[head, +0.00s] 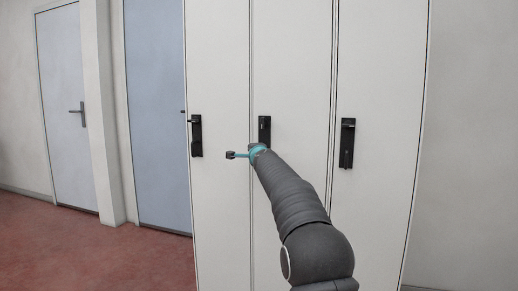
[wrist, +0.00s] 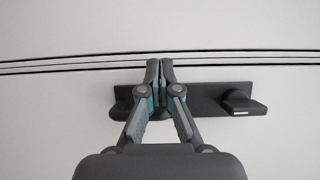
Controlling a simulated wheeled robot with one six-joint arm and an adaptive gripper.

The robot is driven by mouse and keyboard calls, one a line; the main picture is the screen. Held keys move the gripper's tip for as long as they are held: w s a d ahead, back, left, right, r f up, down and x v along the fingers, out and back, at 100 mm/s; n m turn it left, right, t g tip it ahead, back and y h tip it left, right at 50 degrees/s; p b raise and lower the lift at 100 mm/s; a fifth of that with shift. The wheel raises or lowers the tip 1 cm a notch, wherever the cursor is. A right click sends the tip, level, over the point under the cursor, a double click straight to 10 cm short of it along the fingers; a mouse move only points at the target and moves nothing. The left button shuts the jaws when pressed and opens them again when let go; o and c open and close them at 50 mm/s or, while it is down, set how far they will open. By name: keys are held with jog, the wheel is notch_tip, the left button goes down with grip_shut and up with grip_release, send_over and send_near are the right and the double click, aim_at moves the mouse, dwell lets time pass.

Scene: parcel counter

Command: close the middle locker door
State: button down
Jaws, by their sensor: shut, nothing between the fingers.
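The middle locker door (head: 292,75) is a tall white panel in the head view, between two similar doors. It looks flush, or nearly so, with its neighbours; a very small gap cannot be ruled out. Its black handle plate (head: 264,130) is upright near its left edge and also shows in the wrist view (wrist: 205,92). My gripper (wrist: 160,68) is shut and empty, with its fingertips over the handle plate beside the dark seam lines. Whether the tips touch the door cannot be told.
The left locker door (head: 218,60) and right locker door (head: 380,70) have similar black handles (head: 196,136) (head: 347,143) and look shut. A blue-grey door (head: 155,100) stands further left. Red floor (head: 100,255) lies open at lower left.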

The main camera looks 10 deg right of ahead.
jog(key=shift+w+a, duration=0.1)
jog(key=shift+w, duration=0.15)
jog(key=shift+s+a, duration=0.1)
dwell(0.3)
